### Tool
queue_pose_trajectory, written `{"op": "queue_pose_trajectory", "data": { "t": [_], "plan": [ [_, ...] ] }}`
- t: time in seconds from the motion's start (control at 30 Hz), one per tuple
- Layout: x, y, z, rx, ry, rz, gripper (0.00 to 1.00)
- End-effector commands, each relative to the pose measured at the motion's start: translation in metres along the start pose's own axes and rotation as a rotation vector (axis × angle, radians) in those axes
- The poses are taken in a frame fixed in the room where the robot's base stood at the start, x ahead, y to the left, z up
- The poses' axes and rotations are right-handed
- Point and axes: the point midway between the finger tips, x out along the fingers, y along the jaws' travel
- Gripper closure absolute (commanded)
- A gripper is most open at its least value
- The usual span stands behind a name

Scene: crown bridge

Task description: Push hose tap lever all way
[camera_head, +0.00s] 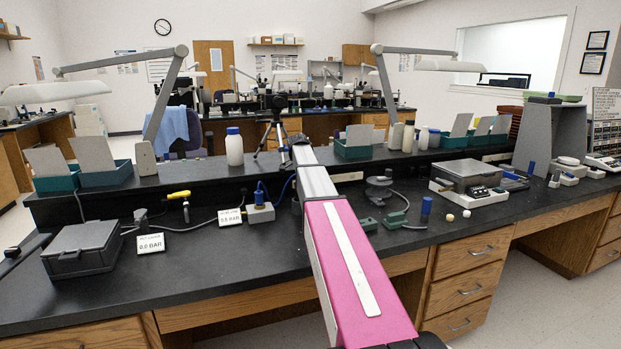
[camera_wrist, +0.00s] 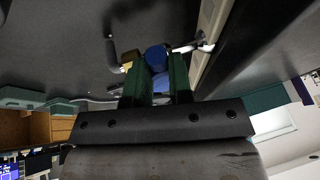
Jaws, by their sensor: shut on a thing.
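In the wrist view, my gripper (camera_wrist: 154,76) has two green fingers, one on each side of a blue rounded part (camera_wrist: 156,57). It is shut on this part. A brass fitting (camera_wrist: 130,59) is just left of it, and a pale metal piece (camera_wrist: 188,47) reaches out to the right. I cannot tell which of these is the hose tap lever. In the head view, my arm hides the gripper and what it holds.
A grey box with a blue hose (camera_head: 260,212) is left of my arm. Signs read 0.0 BAR (camera_head: 150,244) and 0.8 BAR (camera_head: 231,216). A lidded grey box (camera_head: 82,249) is at left.

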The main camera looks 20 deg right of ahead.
Motion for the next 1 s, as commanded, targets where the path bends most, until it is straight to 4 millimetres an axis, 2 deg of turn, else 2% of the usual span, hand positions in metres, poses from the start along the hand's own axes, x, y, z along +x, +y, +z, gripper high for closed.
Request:
{"op": "queue_pose_trajectory", "data": {
  "t": [0.13, 0.17, 0.2, 0.23, 0.5, 0.63, 0.77, 1.0],
  "plan": [
    [0.000, 0.000, 0.000, 0.000, -0.001, 0.000, 1.00],
    [0.000, 0.000, 0.000, -0.001, -0.001, 0.000, 0.70],
    [0.000, 0.000, 0.000, -0.001, -0.001, 0.000, 0.57],
    [0.000, 0.000, 0.000, -0.001, -0.001, 0.000, 0.55],
    [-0.001, 0.000, 0.000, -0.001, -0.001, -0.001, 0.55],
    [-0.009, 0.000, 0.000, -0.001, 0.000, -0.002, 0.55],
    [-0.029, 0.001, 0.000, -0.002, -0.001, -0.002, 0.55],
    [-0.075, 0.000, 0.000, -0.001, -0.001, -0.003, 0.55]
  ]
}}
